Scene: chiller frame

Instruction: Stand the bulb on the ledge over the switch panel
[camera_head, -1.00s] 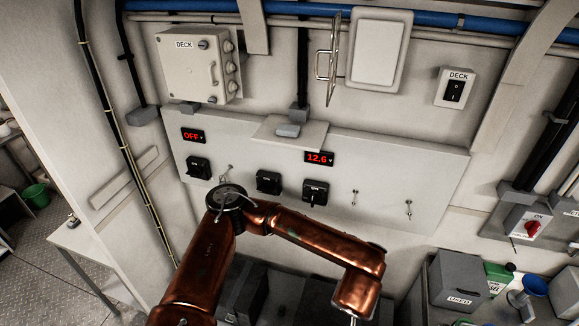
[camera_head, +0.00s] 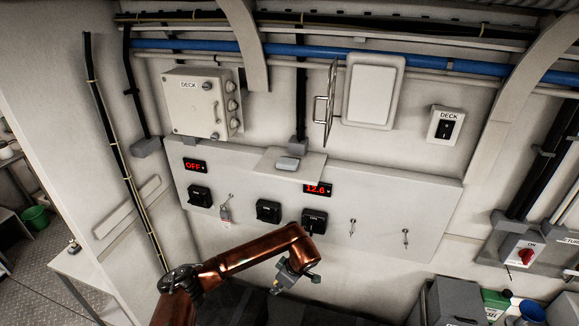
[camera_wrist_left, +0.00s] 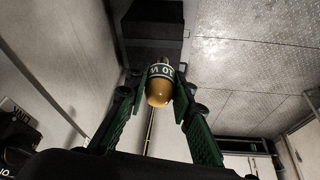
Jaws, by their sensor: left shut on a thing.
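The bulb (camera_wrist_left: 158,92), amber with a dark lettered band, is held between the green fingers of my left gripper (camera_wrist_left: 160,84) in the left wrist view. The gripper is shut on it. In the head view my copper left arm comes in low, and its wrist end is below the middle of the switch panel (camera_head: 385,200). The bulb cannot be made out clearly there. The ledge (camera_head: 313,166) juts from the panel's top edge, above and apart from the gripper. My right gripper is out of view.
A DECK box (camera_head: 195,103) is at upper left. Black switches and toggles project from the panel.

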